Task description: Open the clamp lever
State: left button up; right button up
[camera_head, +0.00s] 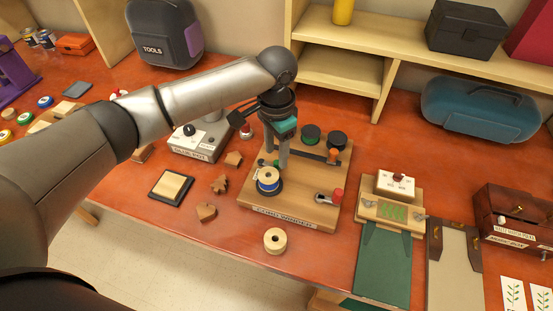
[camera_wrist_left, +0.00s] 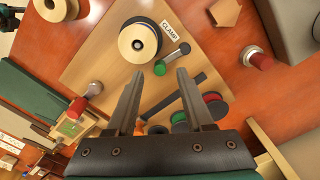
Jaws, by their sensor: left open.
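The clamp lever (camera_wrist_left: 172,58) is a short grey bar with a green knob, beside a CLAMP label (camera_wrist_left: 170,30) on a wooden board (camera_head: 300,209). Its green knob shows in the head view (camera_head: 262,163), partly hidden by my left gripper. My left gripper (camera_head: 275,164) points down over the board, open and empty. In the left wrist view, the green knob lies just beyond and between its fingertips (camera_wrist_left: 159,74); I cannot tell whether they touch it. A spool with blue winding (camera_head: 268,179) stands in front of the gripper. My right gripper is out of view.
The board also carries green and black spools (camera_head: 310,134), an orange knob (camera_head: 333,155) and a red-knobbed crank (camera_head: 337,195). A loose wooden spool (camera_head: 275,240) stands before it. Wooden pieces (camera_head: 219,184) and a white device (camera_head: 200,142) lie left; a white-topped fixture (camera_head: 396,184) stands right.

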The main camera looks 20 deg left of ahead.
aim_at(276, 162)
pick_arm(q)
jog(key=shift+f, duration=1.6)
grip_shut()
